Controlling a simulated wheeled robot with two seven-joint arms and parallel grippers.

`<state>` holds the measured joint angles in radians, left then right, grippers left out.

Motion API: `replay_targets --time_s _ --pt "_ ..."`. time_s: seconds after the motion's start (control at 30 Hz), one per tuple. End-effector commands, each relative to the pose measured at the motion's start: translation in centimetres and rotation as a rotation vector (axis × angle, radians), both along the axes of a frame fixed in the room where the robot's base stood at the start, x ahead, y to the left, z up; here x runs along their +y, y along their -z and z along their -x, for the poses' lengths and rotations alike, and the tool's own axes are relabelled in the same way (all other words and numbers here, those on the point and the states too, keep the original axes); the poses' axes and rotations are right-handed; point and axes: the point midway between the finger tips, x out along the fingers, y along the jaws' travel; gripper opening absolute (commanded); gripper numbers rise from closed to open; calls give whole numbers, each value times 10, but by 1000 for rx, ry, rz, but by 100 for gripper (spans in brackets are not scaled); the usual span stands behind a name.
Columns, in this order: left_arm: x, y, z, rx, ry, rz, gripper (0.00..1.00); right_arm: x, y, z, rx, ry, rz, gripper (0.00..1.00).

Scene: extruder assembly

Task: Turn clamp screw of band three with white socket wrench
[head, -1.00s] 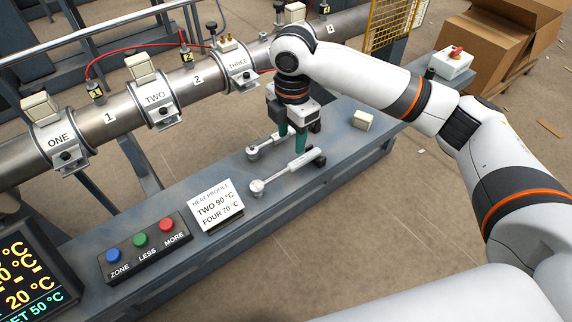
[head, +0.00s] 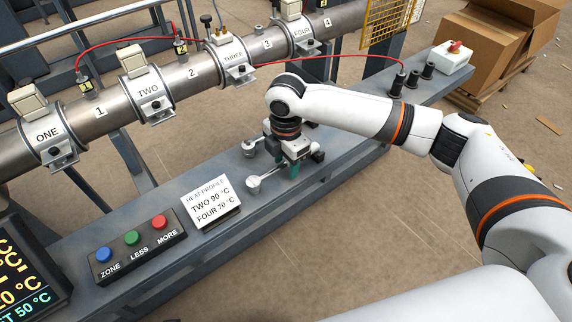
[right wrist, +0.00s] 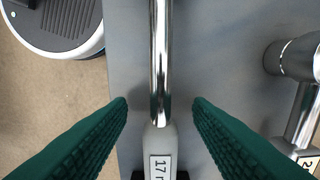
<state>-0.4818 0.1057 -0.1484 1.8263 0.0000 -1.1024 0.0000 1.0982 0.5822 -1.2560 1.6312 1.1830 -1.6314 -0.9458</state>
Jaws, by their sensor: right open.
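The white-handled socket wrench (head: 254,183) lies on the bench, its handle largely hidden by my right gripper (head: 293,169) in the head view. In the right wrist view its chrome shaft and white handle (right wrist: 160,138), labelled "17", lie between the open green fingers (right wrist: 160,110), with a visible gap on each side. Band three (head: 235,57) is clamped around the pipe. Its dark clamp screw (head: 241,69) faces the bench side. My left gripper is not in view.
A second wrench (head: 249,148) lies behind the white one; its head and shaft also show in the right wrist view (right wrist: 292,62). A button box (head: 136,248) and a heat profile sign (head: 212,203) stand left on the bench (head: 250,219). A red cable runs above it.

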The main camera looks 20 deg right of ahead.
Motion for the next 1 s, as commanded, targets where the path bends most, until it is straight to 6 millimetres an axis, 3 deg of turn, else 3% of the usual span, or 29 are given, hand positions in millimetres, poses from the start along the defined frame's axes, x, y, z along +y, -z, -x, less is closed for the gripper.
replay_targets --time_s 0.17,0.47,0.77,0.83,1.0 --pt "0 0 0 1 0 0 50 0 0 0 0 0 0 46" --pt "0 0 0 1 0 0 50 0 0 0 0 1 0 0" --pt "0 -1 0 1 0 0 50 0 -3 0 -2 1 -1 0" --pt "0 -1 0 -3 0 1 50 0 -9 -1 -3 1 0 0" --pt "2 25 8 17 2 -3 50 0 -40 -1 -4 0 -3 0"
